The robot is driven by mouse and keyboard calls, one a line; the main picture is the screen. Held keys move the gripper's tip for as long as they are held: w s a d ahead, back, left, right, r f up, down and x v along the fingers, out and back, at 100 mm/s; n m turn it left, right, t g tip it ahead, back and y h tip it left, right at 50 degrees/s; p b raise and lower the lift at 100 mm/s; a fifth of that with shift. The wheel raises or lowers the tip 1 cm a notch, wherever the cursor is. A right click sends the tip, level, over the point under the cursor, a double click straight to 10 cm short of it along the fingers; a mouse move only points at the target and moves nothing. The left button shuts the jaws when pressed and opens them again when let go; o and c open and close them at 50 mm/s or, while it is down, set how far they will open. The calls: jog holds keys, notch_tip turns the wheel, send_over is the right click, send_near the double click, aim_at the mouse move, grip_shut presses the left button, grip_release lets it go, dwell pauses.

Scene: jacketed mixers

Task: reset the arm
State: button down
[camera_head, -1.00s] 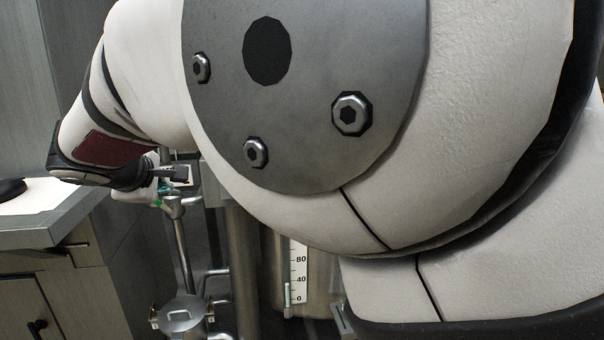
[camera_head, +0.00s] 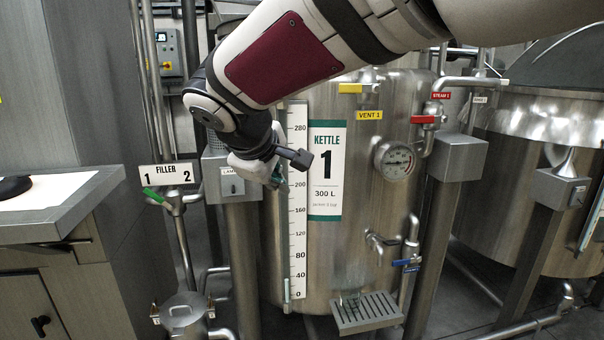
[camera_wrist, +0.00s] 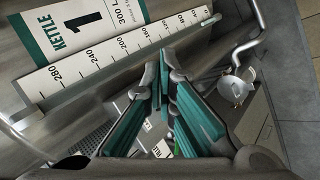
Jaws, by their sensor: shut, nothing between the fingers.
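My gripper (camera_head: 279,178) hangs in front of the left part of the steel kettle in the head view, near its level scale, with its fingers mostly hidden behind the wrist. In the wrist view my gripper (camera_wrist: 161,72) shows its teal-padded fingers shut with nothing held. My arm reaches in from the upper right of the head view and bends down at the wrist. I cannot tell whether the gripper touches the kettle.
Kettle 1 (camera_head: 350,250) carries a white level scale (camera_head: 298,230), a gauge (camera_head: 394,160), a red-handled valve (camera_head: 424,119) and a blue-handled valve (camera_head: 406,262). The filler valve's green handle (camera_head: 153,195) is left of my gripper. A counter (camera_head: 60,205) stands at left, another kettle (camera_head: 540,120) at right.

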jog(key=s+d+f+m+g, duration=0.1)
jog(key=s+d+m+g, duration=0.15)
jog(key=s+d, duration=0.6)
jog(key=s+d+f+m+g, duration=0.1)
jog(key=s+d+m, duration=0.4)
jog(key=d, duration=0.6)
jog(key=s+d+f+m+g+y, duration=0.1)
jog(key=s+d+f+m+g, duration=0.2)
jog(key=s, duration=0.8)
jog(key=s+d+f+m+g+y, duration=0.1)
jog(key=s+f+m, duration=0.3)
jog(key=s, duration=0.8)
notch_tip(320, 180, up, 14)
jog(key=n+t+p, duration=0.1)
jog(key=t+p, duration=0.2)
jog(key=p, duration=1)
jog(key=shift+w+d+p, duration=0.2)
jog(key=shift+w+p, duration=0.1)
jog(key=shift+w, duration=0.05)
